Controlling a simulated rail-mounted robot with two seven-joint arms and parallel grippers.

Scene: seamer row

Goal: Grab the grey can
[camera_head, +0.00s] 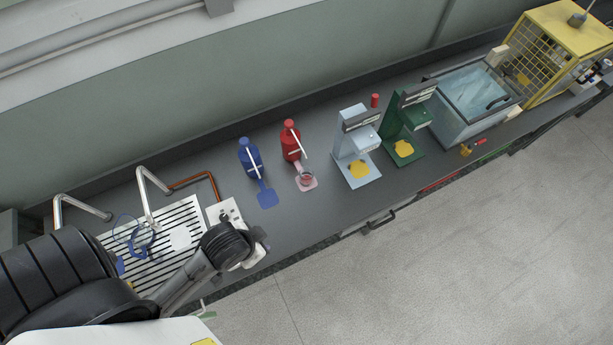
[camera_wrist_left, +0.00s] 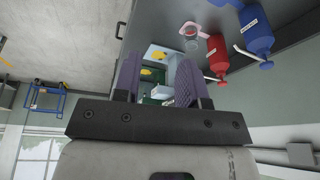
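A small open can (camera_head: 307,178), greyish with a reddish inside, stands on the pink pad (camera_head: 303,187) in front of the red bottle (camera_head: 290,142). In the left wrist view the grey can (camera_wrist_left: 191,31) shows near the top, on the pink pad, ahead of my gripper and apart from it. My left gripper (camera_wrist_left: 158,88) is open, with its two purple-grey fingers apart and nothing held between them. In the head view my left arm reaches over the drainer at the left, and its fingers are mostly hidden. My right gripper is not in view.
A blue bottle (camera_head: 250,158) with a blue pad stands left of the red one. A light blue machine (camera_head: 352,150), a green machine (camera_head: 403,125), a red can (camera_head: 375,100), a water bath (camera_head: 475,95) and a yellow cage (camera_head: 560,45) stand rightward. Taps rise above the drainer (camera_head: 190,222).

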